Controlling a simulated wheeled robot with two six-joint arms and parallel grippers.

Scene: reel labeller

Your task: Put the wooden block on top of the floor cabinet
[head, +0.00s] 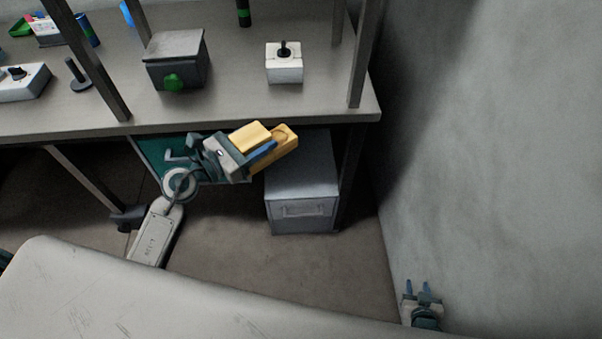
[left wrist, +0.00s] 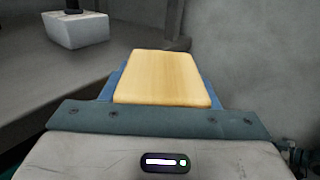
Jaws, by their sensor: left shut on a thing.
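The wooden block (head: 252,135) is pale yellow and is held tilted in my left gripper (head: 268,148). In the left wrist view the block (left wrist: 165,78) sits between the blue fingers, and its broad face shows. The floor cabinet (head: 301,211) is a grey box with a front handle, standing on the floor under the right end of the bench. In the head view the block overlaps the cabinet's upper left edge; the height between them cannot be told. My right gripper (head: 422,296) is at the lower right by the wall, with its fingers apart and empty.
The bench (head: 232,101) runs above the cabinet, with its right leg beside it. A wall (head: 480,160) closes the right side. Floor in front of the cabinet is clear.

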